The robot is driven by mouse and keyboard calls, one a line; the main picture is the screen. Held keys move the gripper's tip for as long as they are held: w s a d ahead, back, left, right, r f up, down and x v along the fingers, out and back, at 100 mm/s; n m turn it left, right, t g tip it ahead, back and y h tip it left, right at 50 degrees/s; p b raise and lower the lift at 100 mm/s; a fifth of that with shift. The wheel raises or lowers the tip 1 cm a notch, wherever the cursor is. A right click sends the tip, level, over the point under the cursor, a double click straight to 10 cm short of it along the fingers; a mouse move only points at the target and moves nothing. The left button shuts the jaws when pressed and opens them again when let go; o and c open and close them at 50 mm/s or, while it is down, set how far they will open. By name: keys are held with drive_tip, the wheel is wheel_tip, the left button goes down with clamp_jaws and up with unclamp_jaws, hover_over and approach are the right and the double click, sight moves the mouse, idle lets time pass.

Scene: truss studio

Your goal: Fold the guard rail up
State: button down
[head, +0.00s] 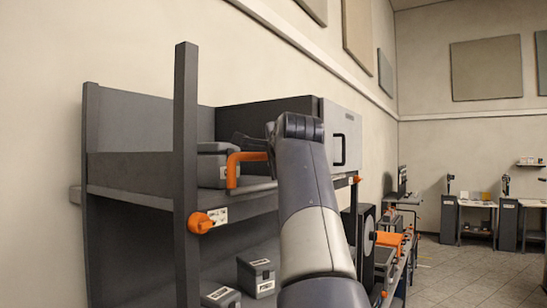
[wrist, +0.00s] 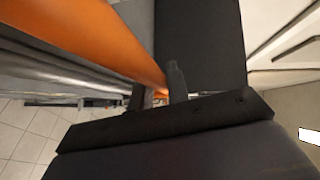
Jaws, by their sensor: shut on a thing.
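The guard rail (head: 249,156) is an orange bar with a bent end, in front of the upper shelf in the head view. Its right part is hidden behind my arm. In the wrist view the orange bar (wrist: 90,38) runs from the upper left down to the jaws. My gripper (head: 247,142) is at the rail, partly hidden by my own wrist. In the wrist view my gripper (wrist: 160,92) is shut on the orange bar.
A dark post (head: 186,130) with an orange knob (head: 200,222) stands left of my arm. A grey case (head: 212,166) sits on the upper shelf behind the rail. Small grey boxes (head: 257,276) lie below. A light cabinet door (head: 342,138) is at right. Floor is open at far right.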

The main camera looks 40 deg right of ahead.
drive_tip(key=c, duration=1.4)
unclamp_jaws()
drive_tip(key=shift+o, duration=0.2)
drive_tip(key=shift+a, duration=0.1)
drive_tip(key=b+v, duration=0.2)
drive_tip(key=v, duration=0.8)
drive_tip(key=shift+s+b, duration=0.35)
drive_tip(key=shift+w, duration=0.1)
